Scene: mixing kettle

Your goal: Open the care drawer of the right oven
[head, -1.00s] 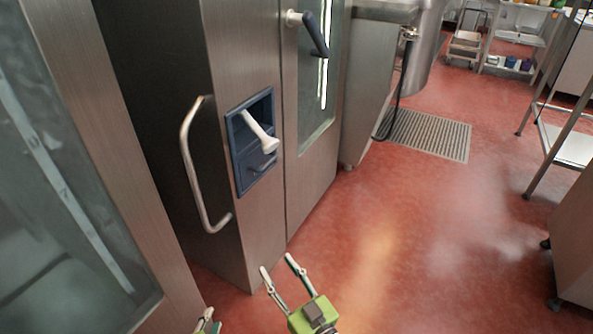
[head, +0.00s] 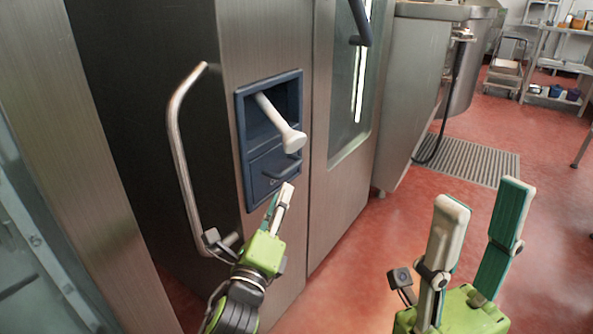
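The right oven (head: 262,45) is a tall brushed-steel cabinet with a glass door. In its front sits a dark blue panel with a recess above and the care drawer (head: 262,183) below. The drawer looks shut and flush, with a small dark handle (head: 282,168) across its front. My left gripper (head: 284,192) points up just below the drawer's lower right, close to it in the picture. Its fingers overlap from this side, so its opening is unclear. My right gripper (head: 482,208) is open and empty, over the floor at the right.
A white nozzle-like piece (head: 285,128) sticks out of the recess above the drawer. A curved steel bar handle (head: 180,150) stands left of the panel. A floor grate (head: 470,158) and a kettle (head: 470,85) lie beyond. The red floor at right is open.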

